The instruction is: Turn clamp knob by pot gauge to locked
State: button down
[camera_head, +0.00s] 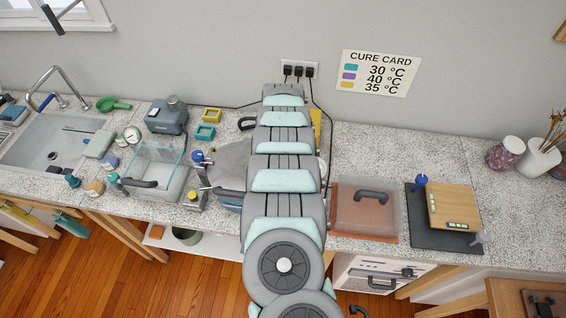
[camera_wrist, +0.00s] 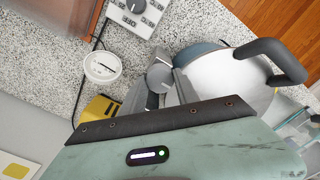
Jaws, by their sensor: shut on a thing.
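The pressure pot (camera_wrist: 225,75) has a shiny metal lid with a dark curved handle (camera_wrist: 275,60), at the right of the wrist view. A round white gauge (camera_wrist: 102,66) with a dark needle sits to its left. Between them is a grey round clamp knob (camera_wrist: 160,77) at the pot's edge. My gripper (camera_wrist: 162,88) is at this knob, its fingers shut on it. The knob's lower part is hidden by the fingers, and I cannot read a lock mark. In the head view my arm covers the knob and gauge; part of the pot lid (camera_head: 230,163) shows left of it.
In the head view, a clear-walled tank (camera_head: 158,165) stands left of the pot, and a clear-lidded box (camera_head: 364,210) stands right of my arm.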

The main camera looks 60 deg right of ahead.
dwell(0.3)
jog(key=c, duration=0.9)
grip_release()
notch_tip(320, 180, up, 11)
jog(key=b, duration=0.1)
jog(key=shift+f+b, duration=0.15)
jog(key=shift+b, duration=0.2)
